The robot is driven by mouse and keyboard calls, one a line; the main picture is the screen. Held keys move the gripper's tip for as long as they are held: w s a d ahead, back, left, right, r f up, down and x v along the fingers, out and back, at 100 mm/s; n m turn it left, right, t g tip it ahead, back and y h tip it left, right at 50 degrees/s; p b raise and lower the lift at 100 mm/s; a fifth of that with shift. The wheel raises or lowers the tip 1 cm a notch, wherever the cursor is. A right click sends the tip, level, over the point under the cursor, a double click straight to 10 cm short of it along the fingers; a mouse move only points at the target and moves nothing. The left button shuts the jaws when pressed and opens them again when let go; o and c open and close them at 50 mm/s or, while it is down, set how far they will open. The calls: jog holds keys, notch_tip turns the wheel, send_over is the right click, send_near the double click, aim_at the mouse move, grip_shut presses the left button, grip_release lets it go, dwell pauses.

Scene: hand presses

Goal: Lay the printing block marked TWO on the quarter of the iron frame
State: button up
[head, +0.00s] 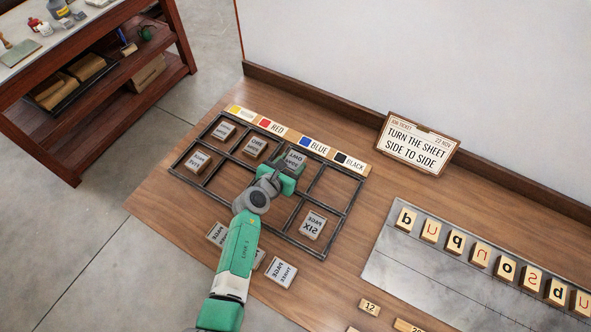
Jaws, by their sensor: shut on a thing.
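The dark iron frame (276,239) lies on the wooden bench, split by bars into two rows of cells. My gripper (284,175) is shut on a grey printing block (292,158), whose lettering seems to read TWO upside down. The block is over the upper-row cell below the blue label; I cannot tell if it touches the bench. The gripper and wrist hide part of that cell. Blocks sit in the two upper left cells (222,131) (255,147) and the lower left cell (197,162). A block marked SIX (313,224) sits in the lower right cell.
Yellow, red, blue (314,146) and black (350,162) labels line the frame's back edge. Loose blocks, including PAGE THREE (281,272) and another (217,234), lie in front of the frame. A ticket sign (418,142) stands behind; a metal plate (420,270) with letter blocks is at right.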

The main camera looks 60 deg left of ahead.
jog(key=shift+w, duration=0.2)
jog(key=shift+w+d+f, duration=0.1)
jog(key=shift+w+d, duration=0.15)
jog(key=shift+w, duration=0.3)
notch_tip(320, 180, down, 4)
jog(key=b, duration=0.3)
jog(key=shift+s, duration=0.15)
jog(key=shift+r, duration=0.3)
jog(key=shift+f, duration=0.2)
jog(key=o, duration=1)
jog(key=shift+r, duration=0.15)
